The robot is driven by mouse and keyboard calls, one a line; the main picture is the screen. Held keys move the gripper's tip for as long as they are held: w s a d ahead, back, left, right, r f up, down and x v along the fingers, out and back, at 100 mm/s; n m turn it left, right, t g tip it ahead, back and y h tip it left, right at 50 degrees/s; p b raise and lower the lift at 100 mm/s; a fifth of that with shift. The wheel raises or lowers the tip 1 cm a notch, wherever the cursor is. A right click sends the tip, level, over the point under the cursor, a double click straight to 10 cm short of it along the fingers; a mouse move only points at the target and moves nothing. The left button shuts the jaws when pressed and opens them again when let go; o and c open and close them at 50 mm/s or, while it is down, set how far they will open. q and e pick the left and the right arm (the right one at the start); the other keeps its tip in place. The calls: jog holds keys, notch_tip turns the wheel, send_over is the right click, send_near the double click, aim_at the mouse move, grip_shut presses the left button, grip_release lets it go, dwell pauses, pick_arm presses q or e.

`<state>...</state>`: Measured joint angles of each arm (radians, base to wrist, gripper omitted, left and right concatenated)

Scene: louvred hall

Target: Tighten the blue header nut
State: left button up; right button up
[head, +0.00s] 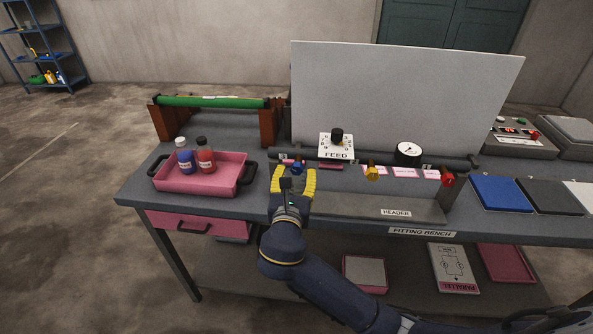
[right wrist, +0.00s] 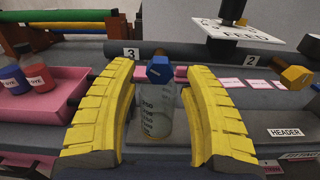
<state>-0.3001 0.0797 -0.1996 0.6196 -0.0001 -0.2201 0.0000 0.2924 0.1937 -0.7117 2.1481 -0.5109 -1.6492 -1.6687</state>
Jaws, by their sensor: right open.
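The blue header nut (head: 297,168) sits at the left end of the header pipe (head: 325,164) on the fitting bench. In the right wrist view the blue nut (right wrist: 160,70) appears just beyond and between the fingertips. My right gripper (head: 294,172) has its yellow fingers spread around empty space, pointing at the nut. In the right wrist view the right gripper (right wrist: 157,85) is open, with a finger on each side and no clear contact with the nut. A grey cylinder with small lettering (right wrist: 157,118) shows below the nut. My left gripper is not in view.
A yellow nut (head: 372,173) and a red nut (head: 447,179) sit farther right on the header. The FEED dial (head: 336,142) and a gauge (head: 408,152) stand behind. A pink tray (head: 230,176) with blue and red bottles is at left. A tall grey panel (head: 400,95) rises behind.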

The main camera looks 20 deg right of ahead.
jog(key=shift+x, duration=1.15)
grip_shut()
